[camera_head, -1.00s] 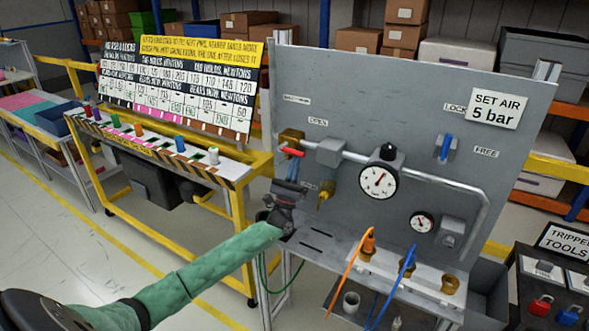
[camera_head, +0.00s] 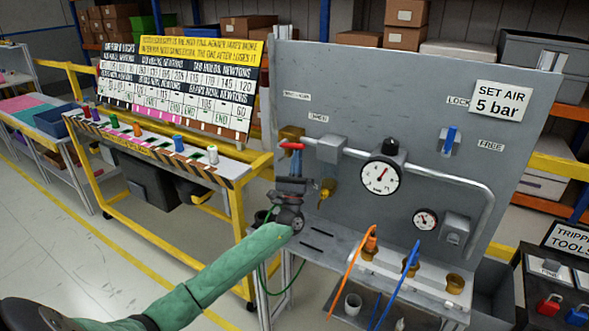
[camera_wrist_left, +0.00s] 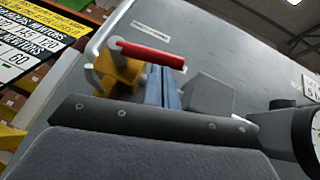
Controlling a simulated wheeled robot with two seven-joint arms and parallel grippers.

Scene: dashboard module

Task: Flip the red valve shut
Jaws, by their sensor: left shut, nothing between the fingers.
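The red valve handle (camera_head: 291,146) sticks out from a brass valve body (camera_head: 291,133) at the left end of the grey pipe on the upright panel. It lies roughly level in the head view. My left gripper (camera_head: 294,160) is shut and empty, with its fingertips just below the handle. In the left wrist view the red handle (camera_wrist_left: 150,54) passes across just beyond the blue-grey fingertips (camera_wrist_left: 163,82). I cannot tell whether they touch it. My right gripper is not in view.
The grey panel (camera_head: 340,85) carries a large gauge (camera_head: 381,177), a small gauge (camera_head: 425,219) and a blue lever (camera_head: 450,140). A brass fitting (camera_head: 327,189) sits just right of my gripper. Orange (camera_head: 349,270) and blue (camera_head: 398,287) hoses hang lower down.

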